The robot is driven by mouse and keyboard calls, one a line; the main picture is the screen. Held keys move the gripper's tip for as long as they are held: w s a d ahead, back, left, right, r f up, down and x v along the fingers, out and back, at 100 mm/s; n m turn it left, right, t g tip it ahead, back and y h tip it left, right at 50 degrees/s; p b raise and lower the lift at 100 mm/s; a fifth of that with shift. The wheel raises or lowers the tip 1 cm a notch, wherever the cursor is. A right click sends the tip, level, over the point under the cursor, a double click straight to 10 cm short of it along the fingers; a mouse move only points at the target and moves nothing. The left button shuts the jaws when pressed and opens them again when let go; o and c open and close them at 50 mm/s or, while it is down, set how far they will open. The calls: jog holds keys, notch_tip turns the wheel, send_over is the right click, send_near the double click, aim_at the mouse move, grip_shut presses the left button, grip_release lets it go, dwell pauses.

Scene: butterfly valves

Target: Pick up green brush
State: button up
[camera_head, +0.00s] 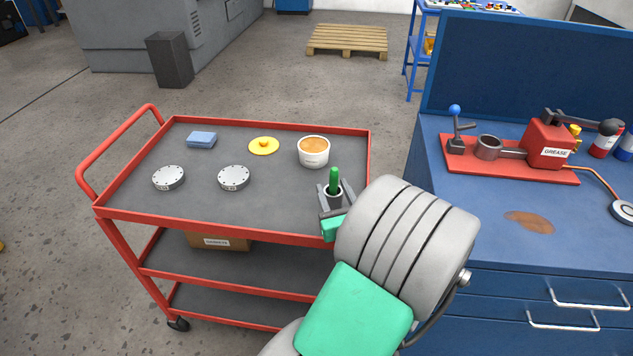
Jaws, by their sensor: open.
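The green brush (334,178) stands upright at the right front of the red cart's top shelf, with its green handle pointing up. Its lower part sits in a small dark cup (333,196). My gripper (330,190) is open, with its two grey fingers to either side of the cup and brush. I cannot tell whether either finger touches them. My arm reaches in from the lower right and hides the cart's front right corner.
The red cart (270,128) also bears a white tub of orange grease (314,151), a yellow lid (264,146), a blue sponge (201,139) and two grey discs (169,177). A blue workbench (480,220) with a red grease fixture (545,147) stands at right.

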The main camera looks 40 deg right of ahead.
aim_at(332, 168)
jog(key=shift+d+r+m+h, duration=0.2)
jog(key=shift+d+m+h, duration=0.4)
jog(key=shift+d+m, duration=0.3)
jog(key=p+x, duration=0.1)
jog(key=x, duration=0.5)
jog(key=shift+w+a+r, duration=0.1)
jog(key=shift+w+r, duration=0.05)
jog(key=shift+w, duration=0.25)
jog(key=shift+c, duration=0.5)
grip_shut()
